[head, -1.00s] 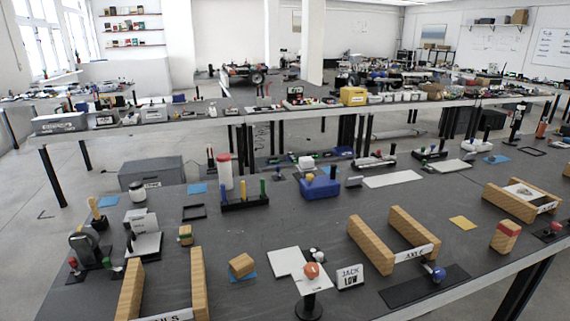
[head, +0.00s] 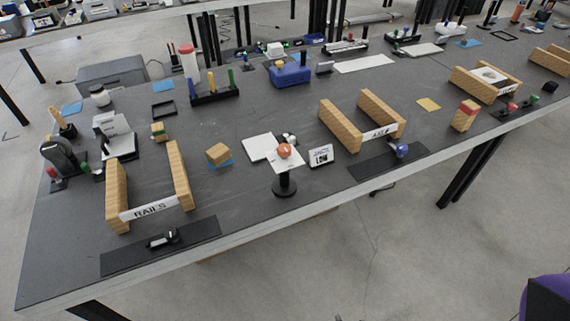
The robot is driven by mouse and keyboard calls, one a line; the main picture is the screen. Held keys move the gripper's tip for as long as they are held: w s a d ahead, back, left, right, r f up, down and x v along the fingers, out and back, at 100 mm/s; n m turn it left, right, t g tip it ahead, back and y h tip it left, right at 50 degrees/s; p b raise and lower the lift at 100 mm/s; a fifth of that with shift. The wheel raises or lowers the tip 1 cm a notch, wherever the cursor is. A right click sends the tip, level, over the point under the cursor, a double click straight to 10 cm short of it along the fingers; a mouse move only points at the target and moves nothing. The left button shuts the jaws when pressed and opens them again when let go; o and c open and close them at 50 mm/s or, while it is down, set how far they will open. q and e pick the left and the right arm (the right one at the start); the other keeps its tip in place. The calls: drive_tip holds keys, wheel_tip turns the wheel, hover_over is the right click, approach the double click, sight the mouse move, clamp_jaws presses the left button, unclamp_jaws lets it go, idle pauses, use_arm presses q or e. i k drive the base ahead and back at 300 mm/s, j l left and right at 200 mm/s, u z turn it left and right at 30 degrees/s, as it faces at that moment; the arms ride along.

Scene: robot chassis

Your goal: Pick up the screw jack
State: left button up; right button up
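A small stand with a black round base and post (head: 284,184) is near the front edge of the dark table, left of a "JACK LOW" sign (head: 320,155). It looks like the screw jack. A white plate is at its top with an orange rounded piece (head: 284,151) over it. It stands upright, and nothing of mine touches it. Neither of my grippers shows in the head view. Only a purple and black part, which may be mine, shows at the lower right corner.
A wooden RAILS holder (head: 117,196) stands to the left and a wooden AXLE holder (head: 340,126) to the right. A white square (head: 258,147) and a wooden block (head: 218,154) lie close by. A black mat (head: 125,258) lies at the front left. Bare floor lies before the table.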

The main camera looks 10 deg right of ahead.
sight(284, 186)
drive_tip(key=z, duration=0.8)
drive_tip(key=k+j+z, duration=0.2)
drive_tip(key=z, duration=0.2)
drive_tip(key=k+z, duration=0.45)
drive_tip(key=i+j, duration=0.1)
drive_tip(key=j, duration=0.2)
drive_tip(key=i+j, duration=0.1)
